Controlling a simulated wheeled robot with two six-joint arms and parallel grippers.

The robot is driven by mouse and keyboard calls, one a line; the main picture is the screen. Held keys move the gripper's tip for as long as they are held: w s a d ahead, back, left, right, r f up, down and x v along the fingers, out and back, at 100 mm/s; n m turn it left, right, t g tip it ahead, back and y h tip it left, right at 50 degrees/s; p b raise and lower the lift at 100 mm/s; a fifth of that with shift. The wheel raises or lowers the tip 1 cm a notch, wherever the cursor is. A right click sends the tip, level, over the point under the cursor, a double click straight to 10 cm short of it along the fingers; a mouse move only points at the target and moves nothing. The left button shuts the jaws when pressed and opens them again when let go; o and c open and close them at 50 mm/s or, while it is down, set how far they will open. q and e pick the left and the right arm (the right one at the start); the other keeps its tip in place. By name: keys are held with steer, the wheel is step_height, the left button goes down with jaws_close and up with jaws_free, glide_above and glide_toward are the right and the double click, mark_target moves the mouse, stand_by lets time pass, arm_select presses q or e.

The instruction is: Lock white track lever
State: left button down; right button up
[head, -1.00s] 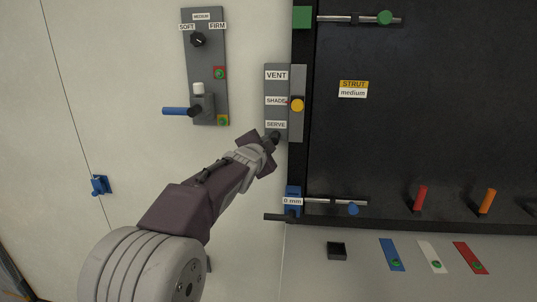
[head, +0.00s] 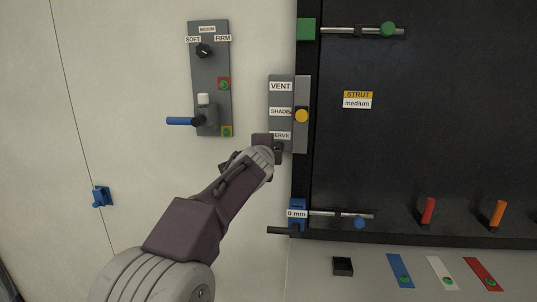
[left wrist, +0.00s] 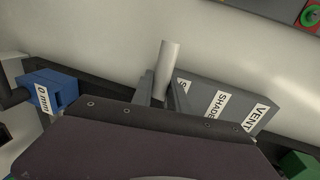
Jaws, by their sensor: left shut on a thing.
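My left gripper (head: 270,149) is at the lower end of the grey VENT/SHADE/SERVE plate (head: 274,103) and partly covers the SERVE label. In the left wrist view a pale white, rod-like handle (left wrist: 167,68) stands up from between the fingers (left wrist: 158,94), beside the SERVE end of the plate. The gripper is shut on this handle, which looks like the white lever. Its base is hidden behind my gripper, and in the head view the handle is hidden. I cannot tell whether it is locked. My right gripper is out of view.
Below the plate is a blue "0 mm" block (head: 297,213) with a rod. A control panel (head: 212,68) with a blue lever (head: 180,121) is at upper left. Red (head: 428,210) and orange (head: 497,213) handles are at right. The wall at left is mostly clear.

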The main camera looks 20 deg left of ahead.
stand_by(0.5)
arm_select(q)
steer(key=c, duration=1.3)
jaws_free()
steer(key=shift+d, duration=0.1)
steer(key=shift+s+r, duration=0.1)
steer(key=shift+s, duration=0.05)
steer(key=b+v, duration=0.2)
steer(key=v, duration=0.7)
